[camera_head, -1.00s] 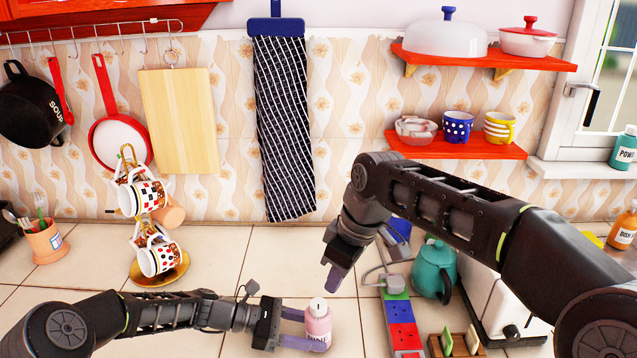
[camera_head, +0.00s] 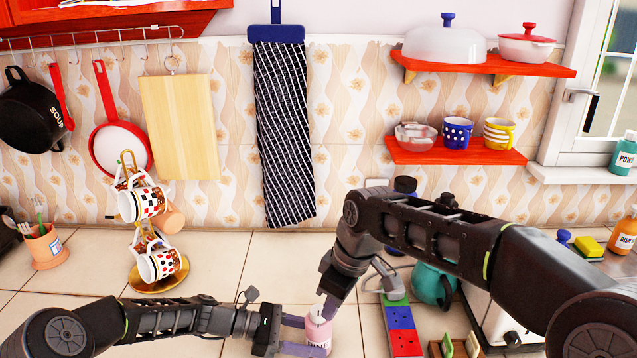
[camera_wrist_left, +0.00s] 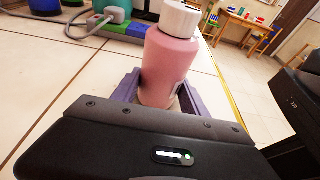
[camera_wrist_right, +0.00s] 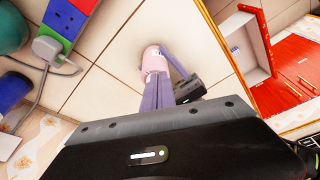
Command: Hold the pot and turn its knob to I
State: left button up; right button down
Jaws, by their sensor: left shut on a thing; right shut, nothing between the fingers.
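The pot is a pink bottle-shaped container (camera_head: 319,335) with a white knob-like cap (camera_wrist_left: 179,18) and a label too small to read. It stands on the tiled counter at the bottom centre of the head view. My left gripper (camera_head: 308,336) is shut around its body from the left. In the left wrist view the pot (camera_wrist_left: 168,65) is upright to slightly tilted between the purple fingers. My right gripper (camera_head: 327,308) is shut and empty, pointing down at the cap. In the right wrist view its fingers (camera_wrist_right: 158,92) partly cover the pot (camera_wrist_right: 154,60); I cannot tell whether they touch the cap.
A power strip (camera_head: 401,328) with a grey plug and cable lies to the right of the pot, with a teal teapot (camera_head: 428,284) behind it. A mug stand (camera_head: 157,286) is at the left. The counter between the stand and the pot is clear.

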jog(key=shift+d+x, duration=0.25)
jog(key=shift+x, duration=0.9)
jog(key=shift+a, duration=0.15)
pick_arm(q)
jog(key=shift+s+d, duration=0.1)
pick_arm(e)
jog(key=shift+w, duration=0.3)
jog(key=shift+w+d, duration=0.4)
jog(key=shift+d, duration=0.05)
jog(key=shift+w, duration=0.35)
jog(key=shift+d, duration=0.1)
dwell(0.3)
jog(key=shift+d, duration=0.4)
